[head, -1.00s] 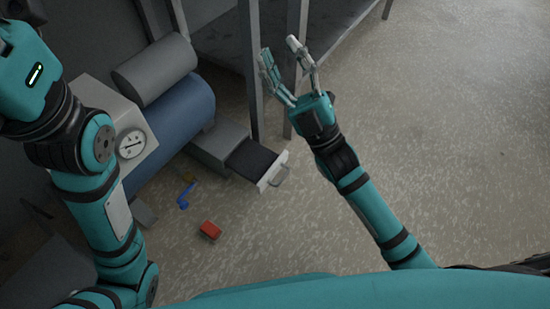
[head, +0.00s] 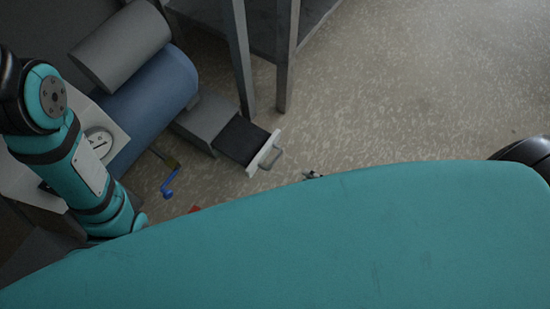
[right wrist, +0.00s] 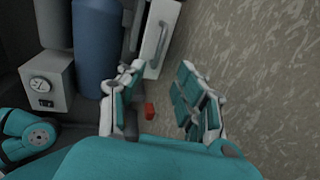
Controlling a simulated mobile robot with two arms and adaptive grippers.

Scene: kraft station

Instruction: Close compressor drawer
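The compressor's drawer (head: 240,139) is pulled out of its grey housing (head: 207,117), its dark inside showing. Its white front with a grey handle (head: 270,157) faces the lower right. In the right wrist view the drawer front (right wrist: 161,35) and its handle are at the top centre. My right gripper (right wrist: 160,72) is open and empty there, its fingers spread, with the drawer front beyond the left finger and apart from it. In the head view only a small bit of what looks like that gripper (head: 314,175) shows past my body. My left gripper is out of view.
The compressor has a blue tank (head: 150,95), a grey cylinder (head: 122,45) and a gauge (right wrist: 39,86). A blue tool (head: 168,184) and a red block (right wrist: 150,111) lie on the floor. Metal shelf legs (head: 287,60) stand behind the drawer. Floor to the right is clear.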

